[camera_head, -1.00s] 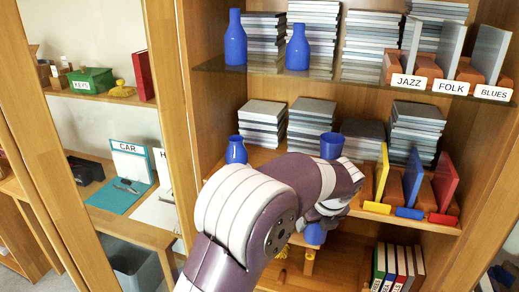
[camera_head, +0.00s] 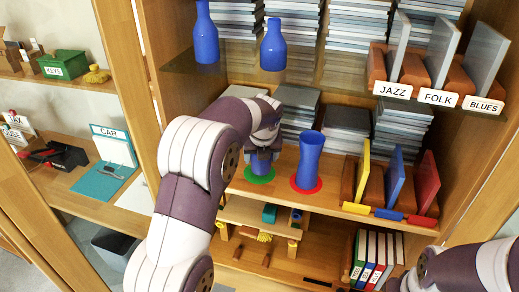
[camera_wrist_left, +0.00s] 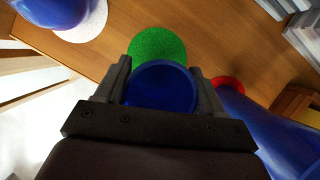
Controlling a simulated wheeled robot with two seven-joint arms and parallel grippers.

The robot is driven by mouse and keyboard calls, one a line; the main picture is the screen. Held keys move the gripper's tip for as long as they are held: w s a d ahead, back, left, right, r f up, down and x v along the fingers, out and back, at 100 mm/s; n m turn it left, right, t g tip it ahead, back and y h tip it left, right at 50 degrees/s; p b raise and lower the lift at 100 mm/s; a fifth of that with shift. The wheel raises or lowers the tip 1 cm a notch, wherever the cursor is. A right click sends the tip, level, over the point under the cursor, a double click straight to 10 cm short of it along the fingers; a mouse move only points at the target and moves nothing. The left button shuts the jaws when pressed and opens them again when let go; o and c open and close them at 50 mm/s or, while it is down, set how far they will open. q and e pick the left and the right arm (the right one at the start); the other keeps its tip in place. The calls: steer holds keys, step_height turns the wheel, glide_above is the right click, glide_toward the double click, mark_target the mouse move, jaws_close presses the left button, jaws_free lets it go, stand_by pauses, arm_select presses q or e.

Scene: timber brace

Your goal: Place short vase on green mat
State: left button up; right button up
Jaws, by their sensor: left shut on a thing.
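The blue short vase (camera_head: 260,166) is between the fingers of my left gripper (camera_head: 262,150), upright at the green mat (camera_head: 258,179) on the middle shelf. In the left wrist view the vase's round rim (camera_wrist_left: 160,86) sits between the two shut fingers (camera_wrist_left: 160,92), and the green mat (camera_wrist_left: 158,44) shows beyond it. I cannot tell whether the base touches the mat. My right gripper is out of view; only part of my right arm shows at the lower right.
A tall blue vase (camera_head: 308,160) stands on a red mat (camera_head: 293,186) just right of the short vase. Another blue vase (camera_wrist_left: 52,8) stands on a white mat (camera_wrist_left: 86,24) on the other side. Stacked cases (camera_head: 345,128) and coloured dividers (camera_head: 395,178) fill the shelf behind and right.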

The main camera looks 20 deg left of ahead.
arm_select(q)
steer(key=shift+w+a+r, duration=0.15)
steer(key=shift+w+a, duration=0.05)
steer(key=shift+w, duration=0.3)
steer(key=shift+w+a+r, duration=0.1)
steer(key=shift+w+a, duration=0.1)
steer(key=shift+w, duration=0.25)
steer(key=shift+w+a+p, duration=0.15)
steer(key=shift+w+p, duration=0.05)
steer(key=shift+p, duration=0.1)
steer(key=shift+s+f, duration=0.1)
steer(key=shift+f, duration=0.3)
step_height(320, 180, down, 2)
steer(key=shift+f+p, duration=0.2)
steer(key=shift+p, duration=0.4)
steer(key=shift+w+f, duration=0.25)
steer(key=shift+f, duration=0.05)
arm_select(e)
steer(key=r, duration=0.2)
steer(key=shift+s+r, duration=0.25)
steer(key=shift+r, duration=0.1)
arm_select(q)
steer(key=shift+s, duration=0.15)
steer(key=o, duration=1.2)
steer(key=shift+f, duration=0.1)
